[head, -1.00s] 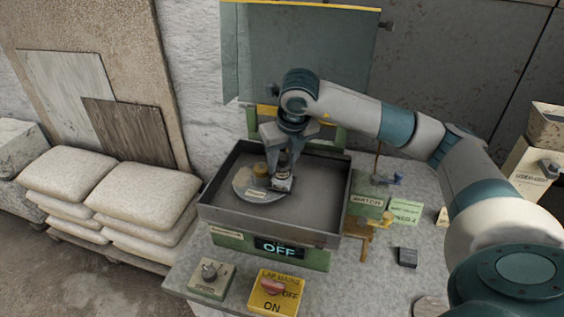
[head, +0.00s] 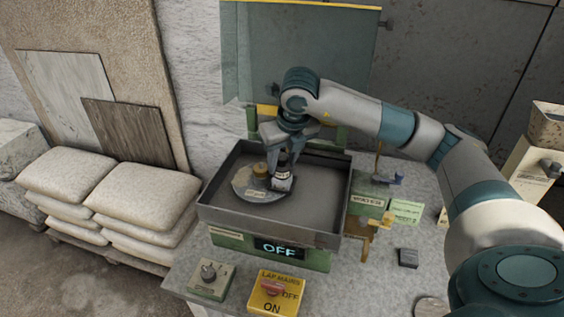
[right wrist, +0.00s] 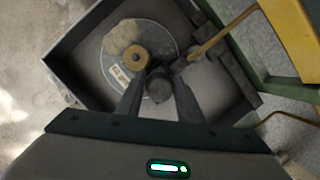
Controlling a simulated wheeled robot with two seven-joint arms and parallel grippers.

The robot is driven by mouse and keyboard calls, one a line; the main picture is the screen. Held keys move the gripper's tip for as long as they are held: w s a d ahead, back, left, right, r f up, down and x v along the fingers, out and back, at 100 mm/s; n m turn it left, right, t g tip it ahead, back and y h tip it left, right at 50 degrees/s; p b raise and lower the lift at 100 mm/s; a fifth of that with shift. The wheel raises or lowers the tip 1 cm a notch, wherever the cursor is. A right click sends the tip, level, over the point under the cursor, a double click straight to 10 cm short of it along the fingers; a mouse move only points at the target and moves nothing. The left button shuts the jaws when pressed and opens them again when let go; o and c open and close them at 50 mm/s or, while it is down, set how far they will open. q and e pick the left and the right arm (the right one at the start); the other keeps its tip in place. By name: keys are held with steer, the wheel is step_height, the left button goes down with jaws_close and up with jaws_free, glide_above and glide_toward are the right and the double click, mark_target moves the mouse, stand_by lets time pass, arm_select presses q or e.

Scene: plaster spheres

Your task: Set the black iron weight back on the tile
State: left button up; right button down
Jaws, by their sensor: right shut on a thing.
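The black iron weight (head: 282,184), dark with a pale label, is between the fingers of my right gripper (head: 282,168). In the right wrist view the weight (right wrist: 158,87) shows as a dark cylinder between the shut fingers. My left gripper is out of view.
The tile lies in a dark high-walled tray (head: 325,212) above a display reading OFF. A yellow switch box (head: 273,292) and a knob box (head: 210,279) stand in front. The tray's right side is bare.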

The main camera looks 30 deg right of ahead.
steer(key=shift+f, duration=0.2)
stand_by(0.6)
steer(key=c, duration=1.2)
jaws_free()
steer(key=shift+o, duration=0.2)
steer(key=shift+r, duration=0.1)
steer(key=shift+r+p, duration=0.5)
steer(key=shift+r, duration=1.4)
